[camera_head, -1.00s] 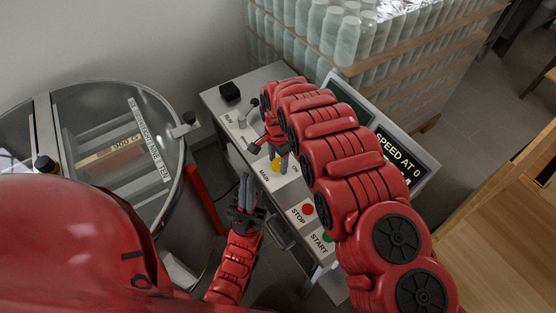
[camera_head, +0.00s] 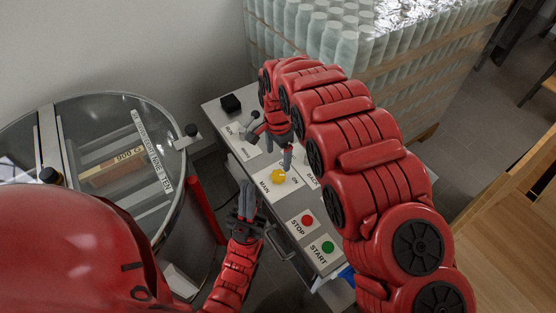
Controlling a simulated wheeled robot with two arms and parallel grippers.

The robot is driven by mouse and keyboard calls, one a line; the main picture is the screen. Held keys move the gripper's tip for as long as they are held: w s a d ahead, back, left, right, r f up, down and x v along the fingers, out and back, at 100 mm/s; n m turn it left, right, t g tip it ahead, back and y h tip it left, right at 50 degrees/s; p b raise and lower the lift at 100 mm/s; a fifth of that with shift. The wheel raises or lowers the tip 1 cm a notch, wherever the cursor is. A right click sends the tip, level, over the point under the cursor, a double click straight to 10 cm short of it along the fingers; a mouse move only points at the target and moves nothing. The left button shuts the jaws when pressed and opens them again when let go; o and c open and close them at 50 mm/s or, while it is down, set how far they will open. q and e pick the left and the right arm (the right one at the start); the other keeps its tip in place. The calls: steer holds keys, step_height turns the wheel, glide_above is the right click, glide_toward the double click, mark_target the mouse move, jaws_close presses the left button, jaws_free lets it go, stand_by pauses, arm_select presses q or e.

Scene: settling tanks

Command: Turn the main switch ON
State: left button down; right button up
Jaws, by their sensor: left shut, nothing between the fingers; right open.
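The main switch (camera_head: 278,176) is a yellow knob on the sloped light-grey control panel (camera_head: 225,118), between the MAIN and ON labels. My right gripper (camera_head: 287,162) points down from above, its fingertips just above and beside the knob in the picture; I cannot tell whether they touch it. It is open, and the gap between its fingers is hard to see. My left gripper (camera_head: 247,199) is shut and empty, at the panel's near left edge, below and left of the switch. My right arm covers the panel's right part.
A red STOP button (camera_head: 306,220) and a green START button (camera_head: 327,247) sit below the switch. A small black box (camera_head: 231,103) is at the panel's top. A round glass tank (camera_head: 110,110) stands left, wrapped bottles (camera_head: 350,45) behind, and a wooden table (camera_head: 510,215) right.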

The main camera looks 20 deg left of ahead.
step_height(320, 180, up, 8)
steer(key=p, duration=0.6)
steer(key=shift+r, duration=0.15)
